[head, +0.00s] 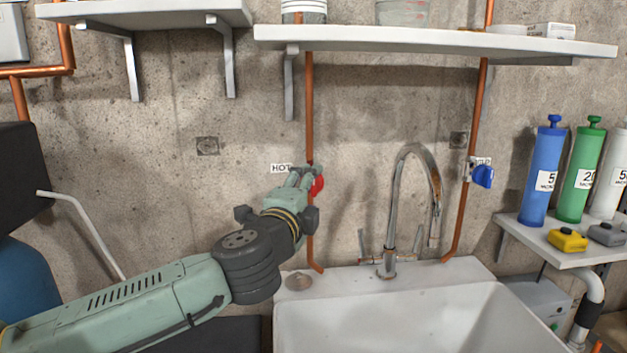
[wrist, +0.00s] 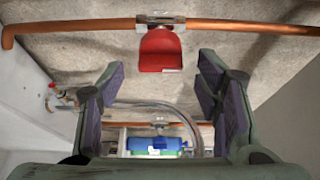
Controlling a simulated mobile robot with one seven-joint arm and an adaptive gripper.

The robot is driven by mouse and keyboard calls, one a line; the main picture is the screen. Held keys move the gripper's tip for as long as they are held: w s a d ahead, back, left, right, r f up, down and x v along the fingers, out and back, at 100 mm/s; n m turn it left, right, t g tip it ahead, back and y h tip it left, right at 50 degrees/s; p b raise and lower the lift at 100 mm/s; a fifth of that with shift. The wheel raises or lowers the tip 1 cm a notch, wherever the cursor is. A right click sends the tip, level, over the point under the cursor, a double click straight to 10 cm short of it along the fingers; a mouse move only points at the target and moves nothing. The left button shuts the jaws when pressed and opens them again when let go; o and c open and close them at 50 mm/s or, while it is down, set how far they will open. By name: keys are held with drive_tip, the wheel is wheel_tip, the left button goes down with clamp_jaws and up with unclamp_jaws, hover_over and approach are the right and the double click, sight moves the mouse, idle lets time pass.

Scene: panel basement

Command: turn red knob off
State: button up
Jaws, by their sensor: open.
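The red knob (head: 317,184) sits on a copper pipe on the concrete wall, by a label reading "HOT". My gripper (head: 301,177) is right in front of it in the head view and hides part of it. In the wrist view the red knob (wrist: 160,51) is ahead of my open gripper (wrist: 158,85), centred between the fingers and beyond their tips. Nothing is between the fingers, and I see no contact with the knob.
A blue knob (head: 483,176) is on the right copper pipe (head: 466,205). A curved tap (head: 391,200) stands on the white sink (head: 400,305) below. A shelf (head: 430,42) runs above. Filter cylinders (head: 543,172) stand on a shelf at right.

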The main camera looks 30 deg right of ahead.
sight(312, 187)
drive_tip(key=shift+p+x, duration=0.35)
drive_tip(key=shift+x, duration=1.5)
drive_tip(key=shift+c, duration=0.5)
drive_tip(key=c, duration=1)
